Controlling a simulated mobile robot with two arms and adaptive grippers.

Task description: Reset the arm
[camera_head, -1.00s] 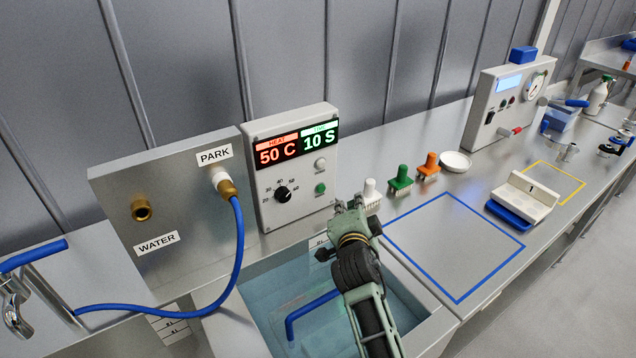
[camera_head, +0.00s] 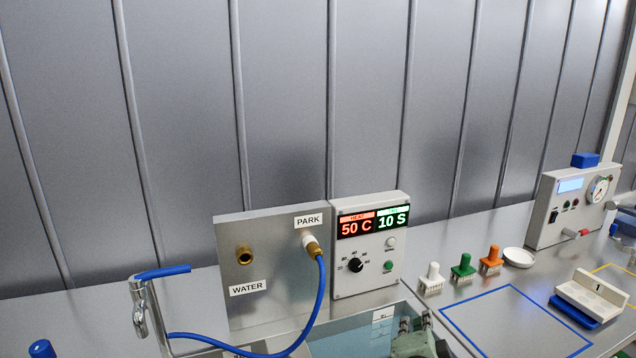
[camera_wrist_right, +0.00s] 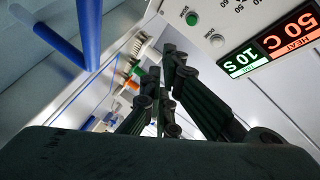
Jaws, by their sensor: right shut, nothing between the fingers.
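My right gripper (camera_head: 415,328) shows at the bottom edge of the head view, over the right part of the water basin (camera_head: 345,342) and in front of the control box (camera_head: 368,245). It is shut with nothing in it. In the right wrist view the dark fingers (camera_wrist_right: 165,75) come together below the control box's buttons, and the red and green display (camera_wrist_right: 268,45) is close to the right. Most of my right arm is below the head picture. My left gripper does not show.
A blue hose (camera_head: 322,290) runs from the PARK fitting to the left.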

